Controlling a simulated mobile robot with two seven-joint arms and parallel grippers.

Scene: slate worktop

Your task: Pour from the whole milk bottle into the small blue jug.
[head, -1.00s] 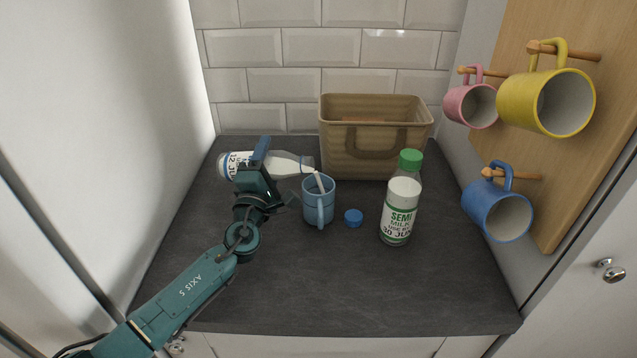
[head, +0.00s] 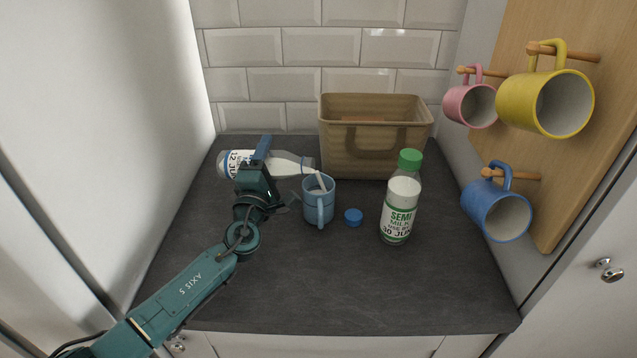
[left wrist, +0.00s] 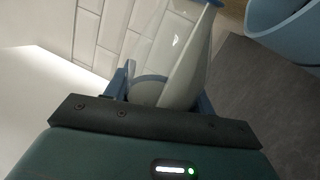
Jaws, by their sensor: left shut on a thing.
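The whole milk bottle (head: 288,165), clear with a white and blue label, lies tipped on its side with its mouth to the right. My left gripper (head: 262,160) is shut on it; the bottle also shows between the fingers in the left wrist view (left wrist: 185,65). A white stream runs from its mouth into the small blue jug (head: 318,207). The jug stands upright on the worktop, its handle toward me. Its rim and side show in the left wrist view (left wrist: 290,25). The milk level in the jug is hard to tell. My right gripper is out of view.
A loose blue cap (head: 354,216) lies right of the jug. A green-capped semi milk bottle (head: 400,205) stands further right. A tan basket (head: 375,150) stands behind. Pink (head: 470,105), yellow (head: 547,102) and blue (head: 496,210) mugs hang at right. The front worktop (head: 330,285) is clear.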

